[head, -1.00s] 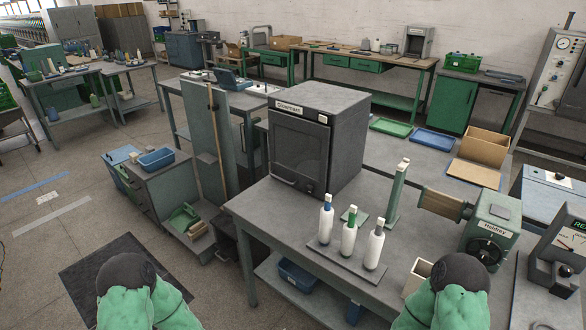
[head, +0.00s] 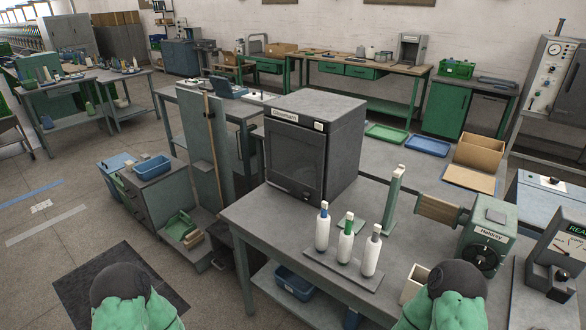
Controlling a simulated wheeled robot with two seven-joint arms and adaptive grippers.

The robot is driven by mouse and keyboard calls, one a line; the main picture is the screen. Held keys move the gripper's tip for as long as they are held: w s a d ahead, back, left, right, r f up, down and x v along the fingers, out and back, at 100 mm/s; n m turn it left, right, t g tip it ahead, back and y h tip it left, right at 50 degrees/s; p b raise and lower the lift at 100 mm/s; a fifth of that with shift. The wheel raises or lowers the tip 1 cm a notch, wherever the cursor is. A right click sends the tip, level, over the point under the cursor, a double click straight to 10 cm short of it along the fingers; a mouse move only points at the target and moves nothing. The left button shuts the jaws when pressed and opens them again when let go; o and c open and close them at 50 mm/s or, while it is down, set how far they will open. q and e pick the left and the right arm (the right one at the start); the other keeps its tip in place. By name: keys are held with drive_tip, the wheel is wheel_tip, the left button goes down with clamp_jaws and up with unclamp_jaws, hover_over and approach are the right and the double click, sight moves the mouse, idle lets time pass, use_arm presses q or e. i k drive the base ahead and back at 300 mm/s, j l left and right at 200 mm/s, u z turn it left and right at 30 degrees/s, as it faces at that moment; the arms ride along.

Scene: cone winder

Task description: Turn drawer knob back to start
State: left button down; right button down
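No drawer knob can be picked out for certain. A black round knob (head: 485,258) is on the front of the green Haldrey unit (head: 488,217) at the right of the table. A small dark knob (head: 307,195) shows low on the front of the dark grey oven-like cabinet (head: 330,118), whose door looks shut. The exact turn of either knob is too small to read. Only green and black parts of my two arms show at the bottom edge, left and right. Both of my grippers are out of view.
The grey table (head: 255,218) carries a rack (head: 340,275) with three white bottles and a green upright stand (head: 393,200). A display unit (head: 560,245) stands at the far right. A tall grey panel (head: 205,145) and low cabinet (head: 150,190) stand left. The floor at left is open.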

sight(305, 196)
drive_tip(key=i+j+z, duration=0.1)
drive_tip(key=z, duration=0.7)
drive_tip(key=j+z, duration=0.35)
drive_tip(key=j, duration=0.35)
drive_tip(key=j+z, duration=0.35)
drive_tip(key=j, duration=0.4)
drive_tip(key=j+z, duration=0.35)
drive_tip(key=j, duration=0.35)
drive_tip(key=k, duration=0.05)
